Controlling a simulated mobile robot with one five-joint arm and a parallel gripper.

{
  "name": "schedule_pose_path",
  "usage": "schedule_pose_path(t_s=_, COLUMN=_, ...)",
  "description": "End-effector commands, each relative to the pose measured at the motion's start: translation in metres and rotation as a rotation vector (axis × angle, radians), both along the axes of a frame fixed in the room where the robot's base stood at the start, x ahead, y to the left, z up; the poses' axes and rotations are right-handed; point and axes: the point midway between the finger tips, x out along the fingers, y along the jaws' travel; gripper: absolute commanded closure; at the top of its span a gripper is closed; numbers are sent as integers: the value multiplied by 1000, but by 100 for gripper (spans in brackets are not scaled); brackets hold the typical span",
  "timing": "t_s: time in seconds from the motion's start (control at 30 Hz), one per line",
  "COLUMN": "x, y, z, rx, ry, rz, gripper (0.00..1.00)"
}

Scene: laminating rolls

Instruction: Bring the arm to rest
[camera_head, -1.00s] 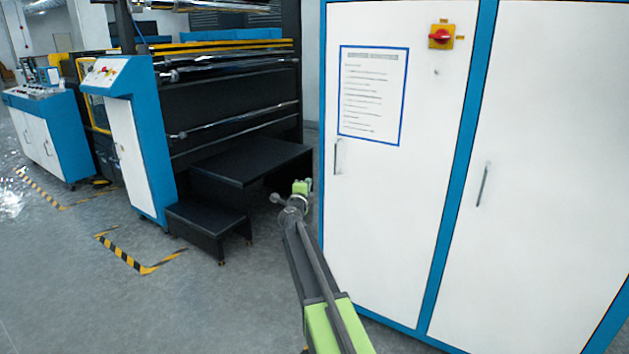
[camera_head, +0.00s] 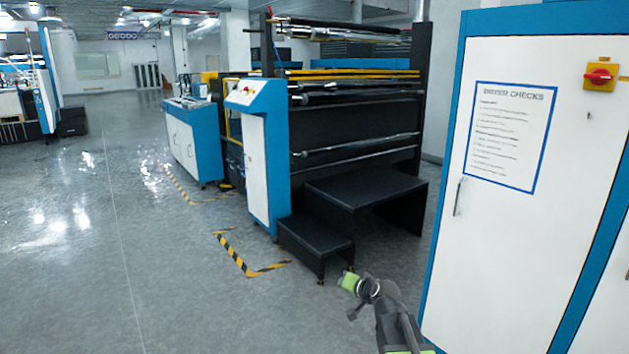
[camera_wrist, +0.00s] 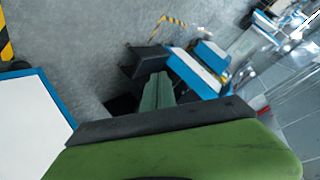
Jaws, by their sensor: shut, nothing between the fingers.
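My arm (camera_head: 398,325) reaches in from the bottom edge of the head view, right of centre. Its end, with a green part (camera_head: 348,282), hangs over open floor in front of the black steps and left of the white cabinet. In the wrist view my gripper (camera_wrist: 158,78) shows as narrow green fingers closed together, with nothing between them. The green and dark body behind them fills the bottom of that view.
A white and blue cabinet (camera_head: 500,235) with a check sheet (camera_head: 500,137) and red switch (camera_head: 599,77) stands close on the right. Black steps (camera_head: 316,243) front the laminating machine (camera_head: 355,125). Hazard tape (camera_head: 240,262) marks the floor. Open floor (camera_head: 110,240) lies left.

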Motion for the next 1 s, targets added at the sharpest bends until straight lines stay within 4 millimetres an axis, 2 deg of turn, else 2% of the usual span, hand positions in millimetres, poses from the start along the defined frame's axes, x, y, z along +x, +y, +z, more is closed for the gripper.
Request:
schedule_pose_path(t_s=0.03, x=-37, y=2, z=-25, rx=-88, ry=102, rz=62, gripper=100)
schedule_pose_path(t_s=0.1, x=-79, y=-4, z=-56, rx=-199, ry=246, rz=130, gripper=100)
schedule_pose_path(t_s=0.2, x=-130, y=-21, z=-87, rx=-322, ry=427, rz=189, gripper=100)
schedule_pose_path(t_s=0.33, x=-189, y=-46, z=-109, rx=-443, ry=637, rz=233, gripper=100)
schedule_pose_path(t_s=0.5, x=-257, y=-72, z=-119, rx=-530, ry=921, rz=278, gripper=100)
schedule_pose_path(t_s=0.57, x=-256, y=-71, z=-88, rx=-528, ry=917, rz=279, gripper=100)
schedule_pose_path(t_s=0.77, x=-255, y=-71, z=-31, rx=-526, ry=914, rz=278, gripper=100)
schedule_pose_path(t_s=0.87, x=-254, y=-70, z=4, rx=-525, ry=913, rz=278, gripper=100)
schedule_pose_path(t_s=1.0, x=-254, y=-70, z=67, rx=-524, ry=912, rz=279, gripper=100)
